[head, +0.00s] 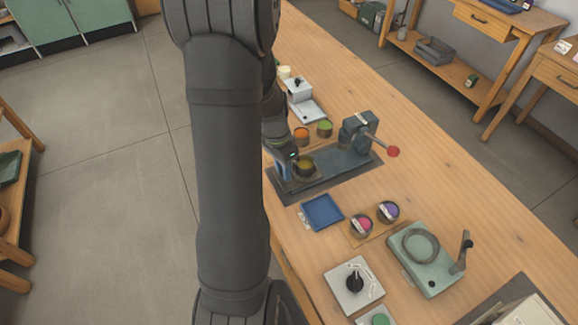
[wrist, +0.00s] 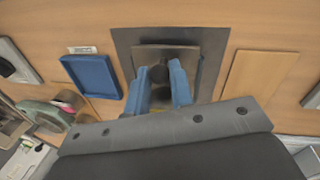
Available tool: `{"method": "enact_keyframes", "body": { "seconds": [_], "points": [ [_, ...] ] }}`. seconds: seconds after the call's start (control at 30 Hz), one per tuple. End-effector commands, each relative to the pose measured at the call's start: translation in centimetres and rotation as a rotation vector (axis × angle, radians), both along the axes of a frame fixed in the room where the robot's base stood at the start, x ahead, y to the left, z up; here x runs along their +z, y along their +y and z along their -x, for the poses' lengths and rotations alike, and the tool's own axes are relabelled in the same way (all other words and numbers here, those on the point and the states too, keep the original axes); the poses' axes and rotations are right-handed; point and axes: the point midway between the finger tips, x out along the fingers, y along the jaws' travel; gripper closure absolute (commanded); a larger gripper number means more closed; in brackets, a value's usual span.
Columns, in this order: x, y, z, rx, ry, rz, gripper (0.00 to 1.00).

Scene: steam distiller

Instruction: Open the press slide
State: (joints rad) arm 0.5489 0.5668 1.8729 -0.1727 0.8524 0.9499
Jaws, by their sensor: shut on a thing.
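The press (head: 357,132) is a blue-grey machine with a lever ending in a red knob, on a dark base plate on the bench. A round yellow-green cup (head: 304,168) shows at its near-left end. My gripper (wrist: 160,82) is there, its blue fingers partly hidden by my arm in the head view. In the wrist view the fingers are shut around a dark knob-like part, likely the slide's handle (wrist: 158,73), in front of a grey plate (wrist: 166,52). How far the slide is out cannot be told.
A blue tray (head: 322,211) lies beside the press and also shows in the wrist view (wrist: 92,76). Orange (head: 301,135) and green (head: 325,128) cups stand behind. Pink and purple cups (head: 362,225) and a green crank device (head: 425,258) are nearer.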

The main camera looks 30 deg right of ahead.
Motion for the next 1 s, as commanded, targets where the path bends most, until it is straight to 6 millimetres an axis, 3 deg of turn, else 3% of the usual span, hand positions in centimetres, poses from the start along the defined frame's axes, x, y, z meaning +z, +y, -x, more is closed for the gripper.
{"method": "enact_keyframes", "body": {
  "seconds": [0.1,0.13,0.23,0.53,0.67,1.0],
  "points": [
    [0.1,-0.1,-0.1,0.0,-0.001,0.002,1.0],
    [0.1,-0.1,-0.1,0.0,-0.001,0.002,0.75],
    [0.1,-0.1,-0.1,0.0,-0.001,0.002,0.57],
    [0.2,-0.1,-0.1,0.0,0.0,0.001,0.57],
    [1.2,-0.1,-0.3,0.001,-0.005,0.003,0.57],
    [8.7,0.2,-1.8,0.002,-0.007,0.004,0.57]
  ]
}}
